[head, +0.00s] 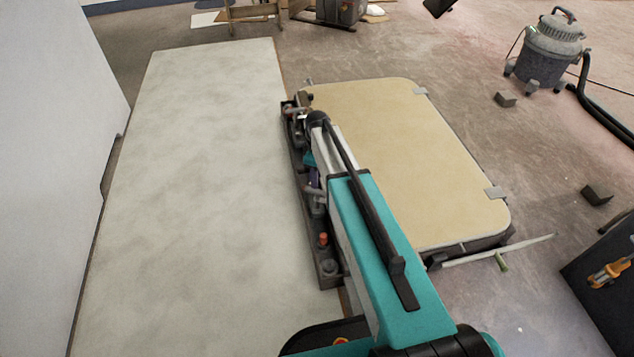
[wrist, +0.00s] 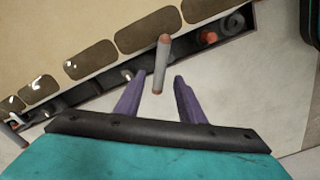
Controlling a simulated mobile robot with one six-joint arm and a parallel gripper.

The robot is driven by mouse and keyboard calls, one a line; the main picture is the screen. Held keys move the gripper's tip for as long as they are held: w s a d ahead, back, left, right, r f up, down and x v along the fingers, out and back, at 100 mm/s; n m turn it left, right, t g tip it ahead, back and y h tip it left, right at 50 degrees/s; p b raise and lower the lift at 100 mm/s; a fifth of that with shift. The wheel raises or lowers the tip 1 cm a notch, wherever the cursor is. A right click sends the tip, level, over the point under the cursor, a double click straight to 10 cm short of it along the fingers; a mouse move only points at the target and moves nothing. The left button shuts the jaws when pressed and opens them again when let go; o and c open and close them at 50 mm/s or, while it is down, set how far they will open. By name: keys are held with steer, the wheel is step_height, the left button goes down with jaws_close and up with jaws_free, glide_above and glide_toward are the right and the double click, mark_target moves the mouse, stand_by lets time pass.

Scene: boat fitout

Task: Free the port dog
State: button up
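A grey dog lever (wrist: 160,65) with a reddish-brown end stands out from a dark strip in the wrist view. My gripper (wrist: 157,82) has two purple fingers spread open. The near end of the lever lies between the fingertips in the picture, with a gap on each side; I cannot tell its depth. A second grey lever (wrist: 15,134) shows at the far left of the wrist view. In the head view a lever (head: 311,190) shows on the dark strip beside the tan hatch panel (head: 400,150). My arm hides much of that strip, and the gripper is mostly hidden there.
A pale board (head: 190,180) lies left of the strip, with a white wall (head: 45,150) beyond. An orange knob (head: 323,239) sits on the strip. A thin pale bar (head: 520,248) sticks out at the panel's near right. A vacuum (head: 545,50) stands on the floor.

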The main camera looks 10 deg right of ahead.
steer(key=shift+r+p, duration=0.4)
steer(key=shift+r, duration=1.65)
